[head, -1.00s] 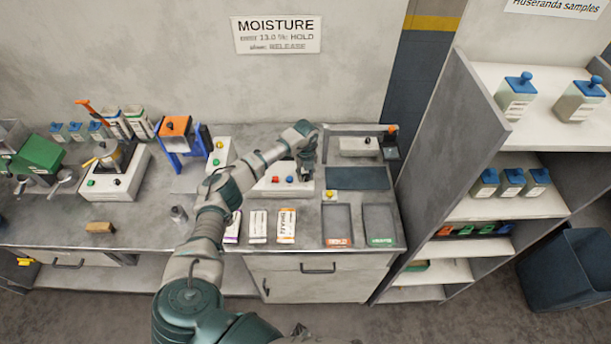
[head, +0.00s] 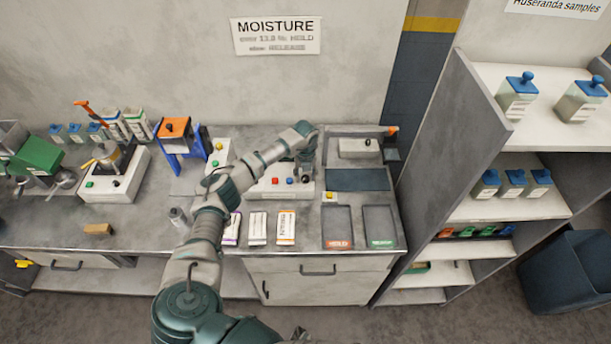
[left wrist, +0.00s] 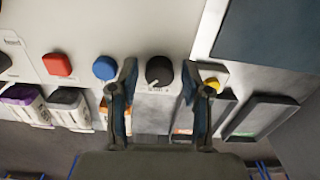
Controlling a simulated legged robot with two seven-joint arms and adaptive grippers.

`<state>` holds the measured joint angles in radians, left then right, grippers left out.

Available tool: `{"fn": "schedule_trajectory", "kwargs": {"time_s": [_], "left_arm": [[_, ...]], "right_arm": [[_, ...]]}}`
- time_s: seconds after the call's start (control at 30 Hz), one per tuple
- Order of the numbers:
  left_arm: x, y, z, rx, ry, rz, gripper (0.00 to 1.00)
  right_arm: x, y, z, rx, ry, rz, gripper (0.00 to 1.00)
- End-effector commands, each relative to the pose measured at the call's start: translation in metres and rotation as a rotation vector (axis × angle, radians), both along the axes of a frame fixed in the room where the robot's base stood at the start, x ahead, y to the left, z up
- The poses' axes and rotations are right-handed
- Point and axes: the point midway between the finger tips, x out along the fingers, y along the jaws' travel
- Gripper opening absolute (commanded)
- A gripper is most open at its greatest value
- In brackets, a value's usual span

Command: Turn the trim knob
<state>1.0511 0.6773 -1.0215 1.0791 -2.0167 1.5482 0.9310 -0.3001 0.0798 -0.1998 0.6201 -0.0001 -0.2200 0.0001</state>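The trim knob is a round black knob with a pale pointer line. In the left wrist view the knob (left wrist: 159,71) sits on the white panel, right of a blue button (left wrist: 105,67) and a red button (left wrist: 57,64). My left gripper (left wrist: 159,82) is open, with one fingertip on each side of the knob and visible gaps to both. In the head view my left gripper (head: 306,165) points down over the right end of the white control box (head: 268,190). The knob is small and partly hard to make out there. My right gripper is not in view.
HOLD (head: 338,228) and green-labelled (head: 380,228) trays lie right of the box. A yellow button (head: 329,196) is close to the gripper. Several sample packets (head: 258,228) lie in front. A shelf unit (head: 440,160) stands at the right.

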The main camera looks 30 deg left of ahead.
Motion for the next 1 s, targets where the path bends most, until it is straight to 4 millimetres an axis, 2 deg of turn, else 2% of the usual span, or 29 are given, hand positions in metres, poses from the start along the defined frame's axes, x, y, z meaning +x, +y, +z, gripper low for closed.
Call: {"fn": "schedule_trajectory", "kwargs": {"time_s": [0.37, 0.47, 0.8, 1.0], "left_arm": [[0.000, 0.000, 0.004, 0.001, 0.001, 0.000, 0.56], [0.001, 0.001, 0.018, 0.000, -0.002, 0.000, 0.56], [0.001, 0.001, 0.092, -0.001, -0.002, 0.001, 0.56], [0.001, 0.001, 0.114, -0.001, 0.001, 0.001, 0.56]], "right_arm": [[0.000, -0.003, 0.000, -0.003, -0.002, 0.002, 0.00], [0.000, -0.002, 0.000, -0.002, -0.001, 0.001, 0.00], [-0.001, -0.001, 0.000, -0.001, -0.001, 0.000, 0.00], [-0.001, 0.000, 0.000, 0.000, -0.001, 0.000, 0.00]]}}
